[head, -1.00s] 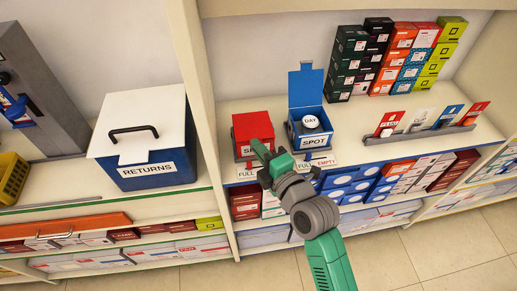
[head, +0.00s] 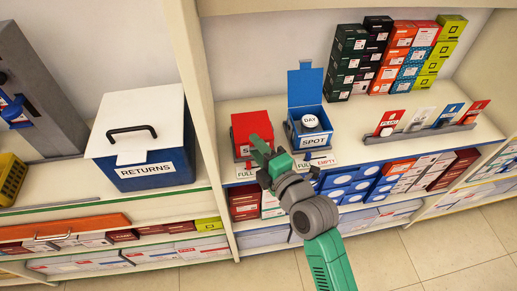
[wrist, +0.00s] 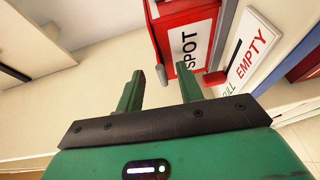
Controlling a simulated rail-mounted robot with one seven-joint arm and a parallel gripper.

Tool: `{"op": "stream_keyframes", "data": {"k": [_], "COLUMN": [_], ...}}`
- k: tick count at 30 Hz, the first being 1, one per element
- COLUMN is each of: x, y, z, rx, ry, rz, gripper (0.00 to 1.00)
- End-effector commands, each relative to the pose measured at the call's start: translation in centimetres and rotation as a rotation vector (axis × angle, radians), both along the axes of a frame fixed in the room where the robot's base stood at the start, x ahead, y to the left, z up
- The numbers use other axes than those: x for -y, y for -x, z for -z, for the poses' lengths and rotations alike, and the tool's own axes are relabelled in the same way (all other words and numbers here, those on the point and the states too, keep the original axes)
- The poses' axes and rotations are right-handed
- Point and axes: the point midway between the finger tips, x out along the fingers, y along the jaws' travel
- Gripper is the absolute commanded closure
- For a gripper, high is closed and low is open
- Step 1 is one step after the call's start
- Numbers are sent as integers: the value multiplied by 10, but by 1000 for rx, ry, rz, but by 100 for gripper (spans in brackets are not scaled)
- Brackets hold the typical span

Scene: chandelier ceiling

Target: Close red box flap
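The red box (head: 242,132) stands on the shelf counter with its red flap (head: 252,120) lying down over its top. Whether the flap is fully shut I cannot tell, as my gripper hides part of the box. The wrist view shows its front with a white SPOT label (wrist: 189,48). My gripper (head: 254,150) is in front of the box. In the wrist view the right finger overlaps the lower edge of the box front; contact cannot be told.
A blue box (head: 312,133) with its flap upright and a white-lidded jar (head: 310,122) stands just right. A FULL/EMPTY sign (wrist: 248,55) sits below the red box. A shelf divider (head: 197,100) stands left, with the RETURNS bin (head: 170,168) beyond.

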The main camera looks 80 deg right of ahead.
Motion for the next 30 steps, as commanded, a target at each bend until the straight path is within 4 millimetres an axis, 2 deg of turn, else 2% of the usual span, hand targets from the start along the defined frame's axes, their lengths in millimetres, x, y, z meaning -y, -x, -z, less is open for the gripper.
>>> {"op": "stream_keyframes", "data": {"k": [5,12,16,30], "x": [-5,-40,-52,-57], "y": [5,38,50,55], "z": [-1,-5,-5,-5], "rx": [-1,-4,-4,-1], "ry": [0,-1,-1,-1], "rz": [0,-1,0,0], "gripper": [63,63,63,63]}}
